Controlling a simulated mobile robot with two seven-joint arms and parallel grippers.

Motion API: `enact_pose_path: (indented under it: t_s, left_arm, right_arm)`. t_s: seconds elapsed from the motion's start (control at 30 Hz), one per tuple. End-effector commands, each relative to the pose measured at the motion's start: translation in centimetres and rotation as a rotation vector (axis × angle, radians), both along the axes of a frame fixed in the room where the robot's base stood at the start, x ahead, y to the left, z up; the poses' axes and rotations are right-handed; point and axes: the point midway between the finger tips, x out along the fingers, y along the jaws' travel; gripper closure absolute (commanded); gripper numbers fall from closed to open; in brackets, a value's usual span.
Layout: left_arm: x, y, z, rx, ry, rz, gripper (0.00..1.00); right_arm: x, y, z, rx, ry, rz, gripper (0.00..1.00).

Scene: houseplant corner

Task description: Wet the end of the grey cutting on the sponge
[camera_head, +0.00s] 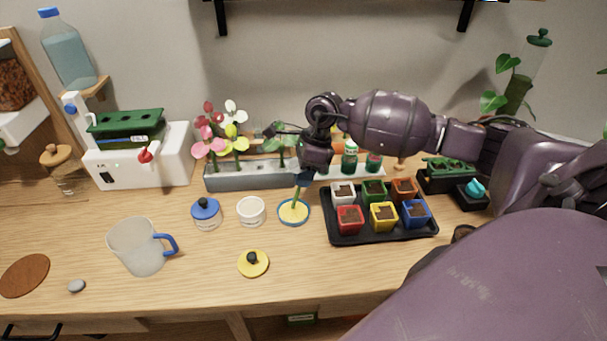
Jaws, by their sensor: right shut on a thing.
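My right gripper (303,176) points down over the table and is shut on a thin green stem (296,196), the cutting. The cutting's upper part is mostly hidden behind my gripper and wrist, and I cannot make out its grey colour. The sponge (287,214) is a round yellow pad in a blue-rimmed dish (308,216), directly under the gripper. The stem's lower end appears over the sponge's middle; I cannot tell for sure whether it touches. My left gripper is not in view.
A black tray (345,239) of coloured pots stands right of the sponge. A white jar (251,211) and a blue-lidded jar (206,213) stand left. A grey trough (228,181) with flowers is behind. A yellow lid (253,264) and a jug (138,247) are nearer the front.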

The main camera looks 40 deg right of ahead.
Motion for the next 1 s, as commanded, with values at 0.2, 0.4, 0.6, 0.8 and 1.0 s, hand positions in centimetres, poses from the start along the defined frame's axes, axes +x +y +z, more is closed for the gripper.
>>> enact_pose_path:
  t_s: [0.2,0.4,0.6,0.8,1.0]
  left_arm:
    - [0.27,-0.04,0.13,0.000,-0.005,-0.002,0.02]
    - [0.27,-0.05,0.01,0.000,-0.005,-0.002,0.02]
    - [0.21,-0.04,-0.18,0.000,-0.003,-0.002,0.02]
    - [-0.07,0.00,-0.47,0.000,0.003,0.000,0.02]
    - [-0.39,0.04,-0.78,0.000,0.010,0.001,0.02]
  right_arm:
    - [-0.01,-0.01,0.00,0.000,0.000,0.000,1.00]
    - [0.00,0.00,-0.16,0.000,0.000,0.000,1.00]
    - [0.00,0.00,-0.35,0.000,0.000,0.000,1.00]
    - [0.01,-0.01,-0.53,0.000,0.000,0.000,1.00]
    - [0.01,0.00,-0.72,0.000,0.000,0.000,1.00]
